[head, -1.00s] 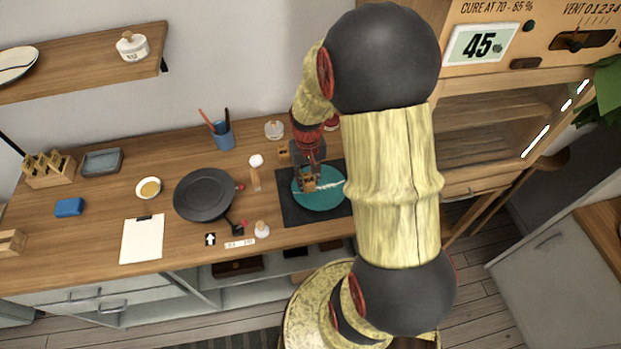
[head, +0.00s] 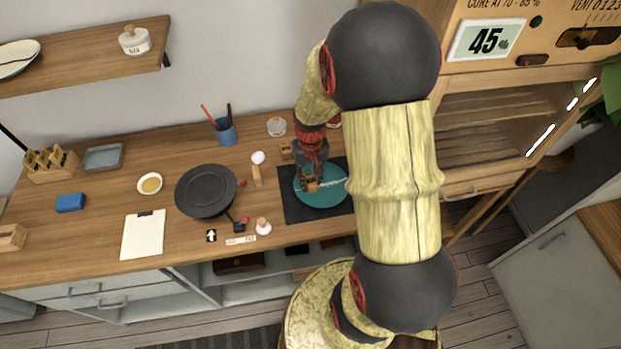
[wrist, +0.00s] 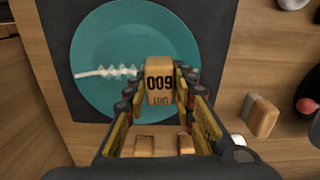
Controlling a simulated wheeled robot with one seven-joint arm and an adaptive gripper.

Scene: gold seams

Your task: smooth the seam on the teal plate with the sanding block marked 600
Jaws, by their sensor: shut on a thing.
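The teal plate (head: 320,198) lies on a dark mat (head: 297,209) on the workbench. In the wrist view the teal plate (wrist: 105,50) carries a pale, rough seam (wrist: 105,72) running from its left part towards the middle. My gripper (head: 311,184) is over the plate, shut on a tan sanding block (wrist: 158,85) whose number reads as 600, upside down in the wrist view. The block's far end is at the right end of the visible seam. The block hides what lies under it, and I cannot tell whether it touches the plate.
Another tan block (wrist: 261,116) stands beside the mat. A black pan (head: 206,191), a clipboard (head: 143,235), a small bowl (head: 150,184) and a blue cup (head: 224,131) are left of the mat. A wooden cabinet (head: 490,118) stands to the right. Bench between pan and clipboard is clear.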

